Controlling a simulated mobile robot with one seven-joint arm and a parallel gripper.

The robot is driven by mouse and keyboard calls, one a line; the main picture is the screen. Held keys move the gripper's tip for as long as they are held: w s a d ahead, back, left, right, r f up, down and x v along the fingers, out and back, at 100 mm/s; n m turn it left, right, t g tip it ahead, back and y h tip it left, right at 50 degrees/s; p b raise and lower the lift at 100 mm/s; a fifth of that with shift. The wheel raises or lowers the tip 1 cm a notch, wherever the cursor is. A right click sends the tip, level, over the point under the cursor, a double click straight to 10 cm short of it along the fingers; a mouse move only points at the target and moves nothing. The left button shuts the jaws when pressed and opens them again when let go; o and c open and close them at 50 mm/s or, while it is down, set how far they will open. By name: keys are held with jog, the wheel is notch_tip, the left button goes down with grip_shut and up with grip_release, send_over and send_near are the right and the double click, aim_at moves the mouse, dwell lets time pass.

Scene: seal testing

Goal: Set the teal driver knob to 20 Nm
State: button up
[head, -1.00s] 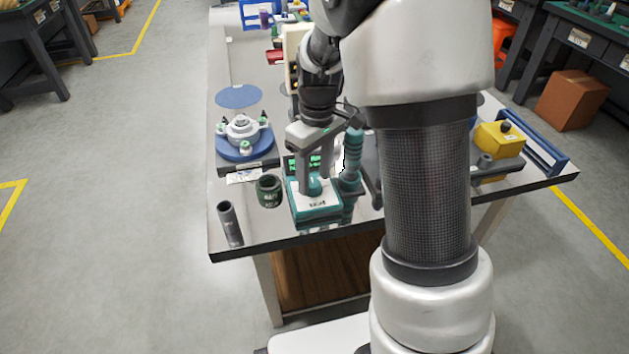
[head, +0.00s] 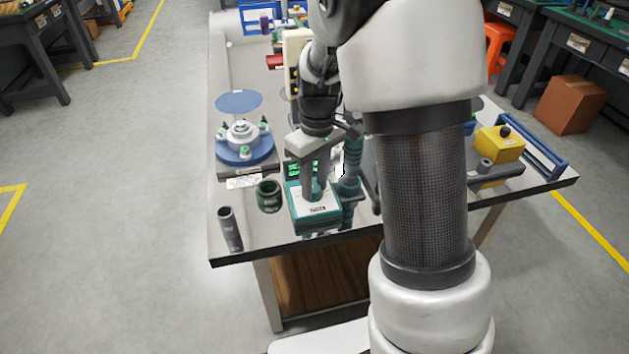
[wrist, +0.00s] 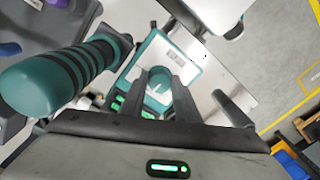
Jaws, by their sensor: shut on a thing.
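The teal driver's base (head: 318,222) is a teal box with a white top at the bench's front edge; it also shows in the wrist view (wrist: 190,72). A round teal knob (wrist: 159,84) stands on the white top. My gripper (wrist: 160,92) points down with one finger on each side of the knob, shut on it. In the head view my gripper (head: 314,190) hides much of the knob. A small label (wrist: 174,59) sits on the white top; its text and the knob's setting are too small to read. Green lit displays (head: 293,171) show behind the knob.
A banded teal handle (wrist: 50,85) stands close beside my gripper. A dark green ring (head: 269,196) and a grey cylinder (head: 230,229) stand to the left. A white flanged part on a blue disc (head: 244,144) is farther back. A yellow box (head: 497,145) is at right.

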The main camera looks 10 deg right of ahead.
aim_at(317, 188)
jog(key=m+p, duration=0.2)
jog(key=m, duration=0.2)
jog(key=shift+a+r, duration=0.1)
jog(key=shift+r, duration=0.05)
jog(key=shift+m+p, duration=0.95)
jog(key=shift+m, duration=0.65)
jog(key=o, duration=1.1)
jog(key=shift+c, duration=0.2)
notch_tip(317, 188, up, 17)
jog(key=p, duration=0.4)
jog(key=shift+d, duration=0.35)
jog(key=shift+r, duration=0.1)
